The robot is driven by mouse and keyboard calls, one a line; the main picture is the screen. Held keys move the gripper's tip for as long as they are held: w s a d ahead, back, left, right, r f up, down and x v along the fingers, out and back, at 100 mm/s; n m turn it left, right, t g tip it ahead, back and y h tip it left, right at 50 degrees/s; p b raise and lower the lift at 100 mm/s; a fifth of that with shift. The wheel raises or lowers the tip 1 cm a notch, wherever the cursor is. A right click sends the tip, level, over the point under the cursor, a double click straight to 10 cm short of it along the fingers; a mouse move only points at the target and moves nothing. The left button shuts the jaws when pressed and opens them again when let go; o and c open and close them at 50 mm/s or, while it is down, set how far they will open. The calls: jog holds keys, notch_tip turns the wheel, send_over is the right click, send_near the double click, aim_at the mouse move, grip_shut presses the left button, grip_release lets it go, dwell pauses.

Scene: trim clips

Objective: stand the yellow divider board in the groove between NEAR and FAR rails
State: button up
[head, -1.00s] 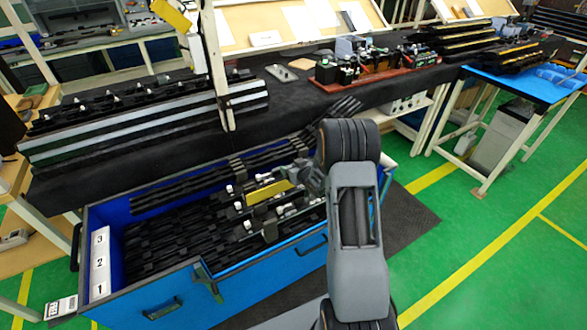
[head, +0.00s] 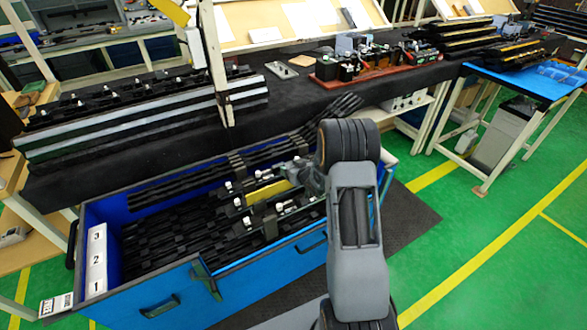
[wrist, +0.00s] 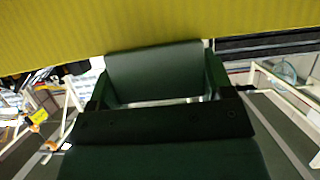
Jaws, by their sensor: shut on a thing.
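The yellow divider board (head: 268,193) shows as a slanted strip among dark rails with pale fittings, inside the blue bin. A farther rail (head: 250,183) lies behind the strip and a nearer rail (head: 268,216) in front of it. I cannot tell whether the board's lower edge is in the groove or above it. My gripper (head: 308,178) is at the board's right end, partly hidden by my arm, and is shut on the board. In the wrist view the board (wrist: 160,25) fills the top, across the dark gripper parts.
The blue bin's front wall (head: 260,265) and its numbered white label strip (head: 97,260) bound the work area. Long black bars lie along the bin's back. Above it stands a black-covered bench (head: 290,105) with striped trim and a white post (head: 215,60). Green floor is open at right.

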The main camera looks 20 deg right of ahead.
jog(key=shift+f+b, duration=2.2)
jog(key=shift+f, duration=0.15)
jog(key=o, duration=0.9)
jog(key=shift+o, duration=0.2)
jog(key=shift+s, duration=0.1)
jog(key=v, duration=1.3)
jog(key=shift+s+r, duration=0.2)
jog(key=shift+s, duration=0.1)
